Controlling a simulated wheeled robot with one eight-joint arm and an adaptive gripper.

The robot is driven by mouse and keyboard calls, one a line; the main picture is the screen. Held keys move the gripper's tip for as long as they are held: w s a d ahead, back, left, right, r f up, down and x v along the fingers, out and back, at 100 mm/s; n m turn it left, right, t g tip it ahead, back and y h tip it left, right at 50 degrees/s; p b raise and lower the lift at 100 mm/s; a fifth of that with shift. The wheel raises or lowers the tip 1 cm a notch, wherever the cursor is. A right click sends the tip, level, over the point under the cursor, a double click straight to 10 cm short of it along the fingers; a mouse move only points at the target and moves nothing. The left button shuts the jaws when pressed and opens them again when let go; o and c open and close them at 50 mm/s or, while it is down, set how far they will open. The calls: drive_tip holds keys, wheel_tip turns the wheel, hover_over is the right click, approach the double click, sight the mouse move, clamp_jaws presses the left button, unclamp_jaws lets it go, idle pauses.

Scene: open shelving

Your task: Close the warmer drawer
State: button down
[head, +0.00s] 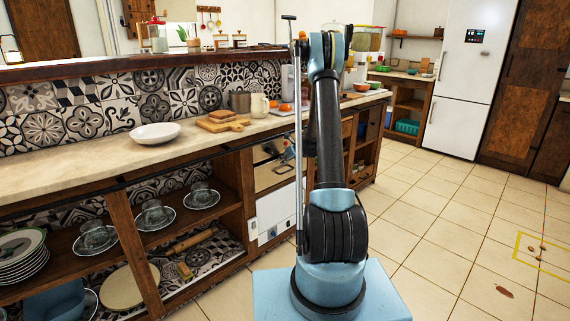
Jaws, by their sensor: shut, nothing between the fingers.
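A built-in appliance (274,172) with a shiny metal front sits under the counter in the middle of the head view, left of my arm. Below it is a white front (270,221) with a small dark mark or dial. I cannot tell for certain which of these is the warmer drawer, or how far it stands out. My arm and a thin upright rod cover the right side of both. My arm rises upright from its blue base, to the right of the appliance.
Open shelves below hold plates and glass cups. Tiled floor (440,235) to the right is mostly clear, up to a white fridge (462,85).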

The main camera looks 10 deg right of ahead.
drive_tip(key=shift+s+d, duration=0.3)
drive_tip(key=shift+s, duration=0.1)
drive_tip(key=s+d+f+v, duration=0.1)
drive_tip(key=v, duration=1.1)
drive_tip(key=s+a+r+n+g+h, duration=0.15)
drive_tip(key=s+r+n, duration=0.3)
drive_tip(key=s, duration=0.45)
drive_tip(key=s+a+r+n+g, duration=0.1)
drive_tip(key=s+a+r+n, duration=0.2)
drive_tip(key=s+n, duration=0.35)
drive_tip(key=s+a+r+n+g+h, duration=0.1)
drive_tip(key=s+a+r+n, duration=0.2)
drive_tip(key=s, duration=0.7)
drive_tip(key=s+d+f+n+g+h, duration=0.1)
drive_tip(key=s+f+n, duration=0.2)
drive_tip(key=s+n, duration=0.4)
drive_tip(key=s+d+f+n+g+h, duration=0.1)
drive_tip(key=s+n, duration=0.7)
drive_tip(key=s, duration=1.2)
drive_tip(key=shift+s+d+f+h, duration=0.25)
drive_tip(key=shift+f+h, duration=0.3)
drive_tip(key=shift+f, duration=0.45)
